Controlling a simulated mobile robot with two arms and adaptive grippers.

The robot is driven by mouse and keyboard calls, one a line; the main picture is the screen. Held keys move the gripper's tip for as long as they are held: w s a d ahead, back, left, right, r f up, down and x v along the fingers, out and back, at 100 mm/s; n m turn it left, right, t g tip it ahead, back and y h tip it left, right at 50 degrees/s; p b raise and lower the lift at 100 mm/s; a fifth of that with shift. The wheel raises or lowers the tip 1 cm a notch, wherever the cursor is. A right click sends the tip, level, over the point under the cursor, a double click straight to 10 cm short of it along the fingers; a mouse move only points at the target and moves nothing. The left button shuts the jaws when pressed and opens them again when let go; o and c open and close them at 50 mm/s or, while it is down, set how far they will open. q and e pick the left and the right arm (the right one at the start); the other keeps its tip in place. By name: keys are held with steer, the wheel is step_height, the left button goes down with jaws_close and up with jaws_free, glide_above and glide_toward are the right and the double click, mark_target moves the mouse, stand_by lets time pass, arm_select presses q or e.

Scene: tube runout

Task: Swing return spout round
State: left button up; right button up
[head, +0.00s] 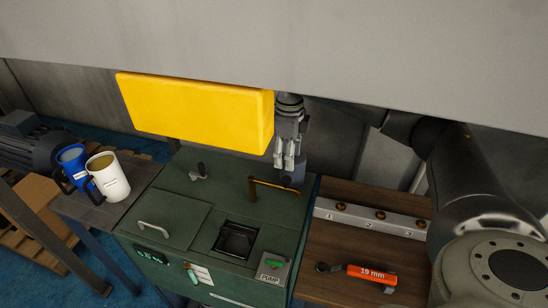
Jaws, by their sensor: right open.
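The return spout (270,184) is a thin brass-coloured pipe on top of a dark green tank (177,184). It rises from an upright at its left end and runs level to the right. My right gripper (289,163) points down just above and behind the spout's right end. Its fingers are open with nothing seen between them. I cannot tell whether they touch the spout. A dark piece below the fingers is hard to make out. My left gripper is not in view.
A yellow block (195,108) hangs left of my right gripper. The tank has a square opening (235,240) and a pump switch (272,267). Blue (72,160) and white (110,177) jugs stand left. A wooden bench right holds a numbered bar (370,219) and an orange-handled wrench (370,274).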

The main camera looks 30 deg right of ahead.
mark_target(286, 179)
step_height(286, 179, down, 8)
steer(key=b, duration=0.5)
steer(key=shift+f+b, duration=0.2)
steer(key=shift+b, duration=0.1)
steer(key=shift+r, duration=0.1)
steer(key=shift+c, duration=0.4)
steer(key=c, duration=0.7)
